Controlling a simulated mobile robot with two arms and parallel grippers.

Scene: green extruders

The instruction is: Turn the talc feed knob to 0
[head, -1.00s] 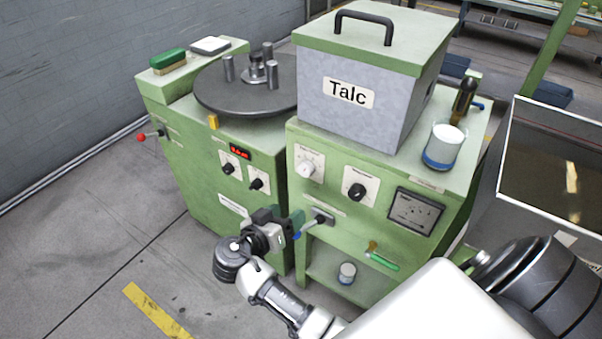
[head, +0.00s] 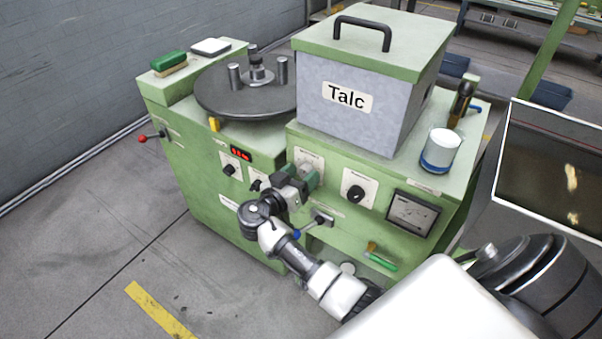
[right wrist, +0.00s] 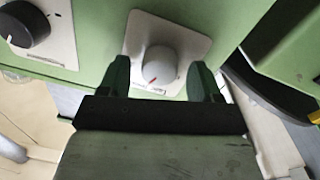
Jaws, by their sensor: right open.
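A pale grey knob with a red pointer mark (right wrist: 160,66) sits on a white plate (right wrist: 185,35) on the green panel below the box labelled Talc (head: 347,97). In the head view my right gripper mostly hides this knob, and its plate (head: 309,155) shows above the fingers. My right gripper (head: 303,174) is open at the panel front. In the right wrist view its two green fingers (right wrist: 157,80) stand on either side of the knob, with gaps visible. The scale marks cannot be read. My left gripper is not in view.
A black knob (head: 355,192) is beside it, with a meter (head: 412,212) further right. A blue-handled lever (head: 312,226) is below the gripper. A beaker of white powder (head: 440,150) stands on the cabinet top. The left machine has a round turntable (head: 225,98).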

